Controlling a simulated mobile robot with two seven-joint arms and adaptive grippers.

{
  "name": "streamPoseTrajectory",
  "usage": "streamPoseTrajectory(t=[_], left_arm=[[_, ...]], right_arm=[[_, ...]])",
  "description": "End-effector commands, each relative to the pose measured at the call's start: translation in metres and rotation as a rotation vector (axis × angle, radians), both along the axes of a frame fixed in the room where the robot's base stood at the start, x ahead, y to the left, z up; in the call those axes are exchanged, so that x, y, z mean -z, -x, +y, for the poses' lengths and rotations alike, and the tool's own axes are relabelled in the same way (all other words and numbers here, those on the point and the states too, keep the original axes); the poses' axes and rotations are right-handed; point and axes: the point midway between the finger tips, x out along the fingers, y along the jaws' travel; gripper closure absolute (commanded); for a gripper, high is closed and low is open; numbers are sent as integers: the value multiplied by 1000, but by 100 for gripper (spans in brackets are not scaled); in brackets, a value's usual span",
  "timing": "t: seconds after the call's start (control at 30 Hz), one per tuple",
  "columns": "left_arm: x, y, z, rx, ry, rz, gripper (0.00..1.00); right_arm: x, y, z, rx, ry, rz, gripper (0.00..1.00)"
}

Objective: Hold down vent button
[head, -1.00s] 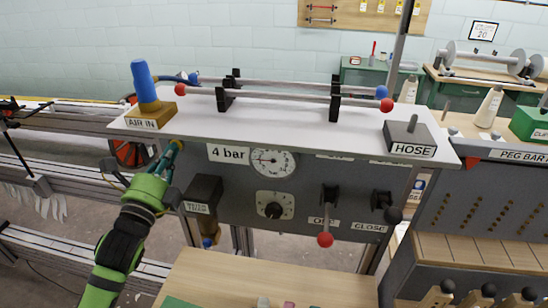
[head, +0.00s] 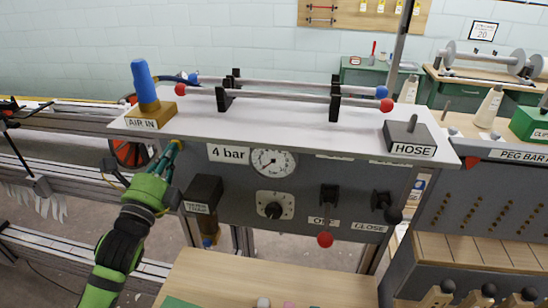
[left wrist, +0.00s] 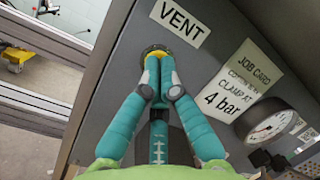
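My left gripper (head: 173,150) is at the upper left of the grey panel front (head: 240,212). In the left wrist view its two teal fingers (left wrist: 159,78) are together, with nothing visible between them. Their tips are at the vent button (left wrist: 154,51), below the VENT label (left wrist: 180,20). Only a yellow ring of the button shows; the fingertips hide its middle, so I cannot tell how far it is pressed. The round gauge (head: 273,162) is to the right, beside the "4 bar" card (head: 228,153). My right gripper is not in view.
A black box (head: 203,192) sticks out of the panel just right of my gripper. Further right are a dial (head: 273,209) and a red-ball lever (head: 325,239). The AIR IN block (head: 152,115) stands on the white top above. A wooden table (head: 250,285) is below.

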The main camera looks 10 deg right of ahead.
Motion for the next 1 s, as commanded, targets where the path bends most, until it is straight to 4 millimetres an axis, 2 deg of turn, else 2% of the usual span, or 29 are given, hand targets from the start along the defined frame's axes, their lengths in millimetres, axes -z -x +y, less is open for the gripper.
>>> streamPoseTrajectory(t=[0.27,1.0], left_arm=[[0,3,1,0,0,1,100],[0,57,24,0,-1,1,100]], right_arm=[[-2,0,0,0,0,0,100],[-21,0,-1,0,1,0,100]])
